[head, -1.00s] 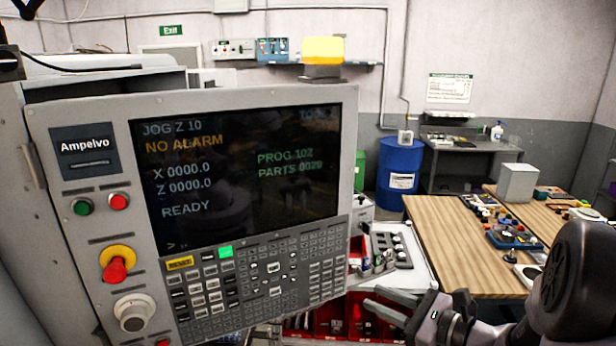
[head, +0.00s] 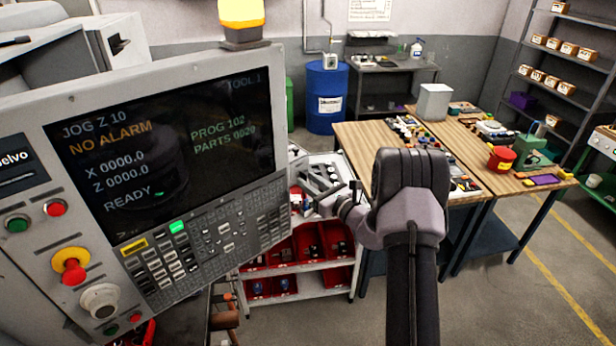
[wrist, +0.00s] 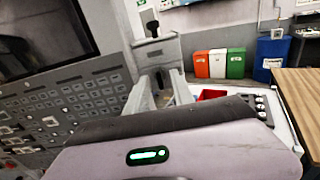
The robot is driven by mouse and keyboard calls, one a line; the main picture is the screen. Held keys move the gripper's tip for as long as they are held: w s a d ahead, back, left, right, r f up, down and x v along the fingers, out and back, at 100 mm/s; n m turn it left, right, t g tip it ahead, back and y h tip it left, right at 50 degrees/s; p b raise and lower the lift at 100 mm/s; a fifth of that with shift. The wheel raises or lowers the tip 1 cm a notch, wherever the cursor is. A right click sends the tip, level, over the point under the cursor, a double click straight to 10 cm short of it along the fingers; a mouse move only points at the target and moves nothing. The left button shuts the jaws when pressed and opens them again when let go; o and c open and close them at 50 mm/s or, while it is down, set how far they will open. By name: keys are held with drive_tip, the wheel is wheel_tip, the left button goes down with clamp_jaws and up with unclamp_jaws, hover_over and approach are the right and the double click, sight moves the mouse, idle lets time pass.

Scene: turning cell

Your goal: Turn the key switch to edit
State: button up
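A small grey box with a black upright knob (wrist: 152,27) stands beyond my fingers in the wrist view. It may be the key switch, but no label or position mark is readable. My gripper (wrist: 162,92) is open and empty, with a clear gap between its two fingers, which point toward the box without touching it. In the head view my gripper (head: 314,182) is just right of the machine's control panel (head: 150,225), above the white trolley. The panel screen (head: 160,140) reads JOG Z 10, NO ALARM and READY. I cannot make out a key switch in the head view.
The panel's right edge is close to my fingers. A white trolley (head: 335,270) with red bins is below. A wooden bench (head: 360,140) with small parts stands to the right. A blue drum (head: 327,98) is behind. Floor at the lower right is clear.

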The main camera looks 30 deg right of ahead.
drive_tip(key=shift+w+a, duration=0.15)
drive_tip(key=shift+w, duration=0.35)
clamp_jaws()
drive_tip(key=shift+m, duration=0.3)
drive_tip(key=shift+m+p, duration=1)
drive_tip(key=shift+m, duration=7.6)
unclamp_jaws()
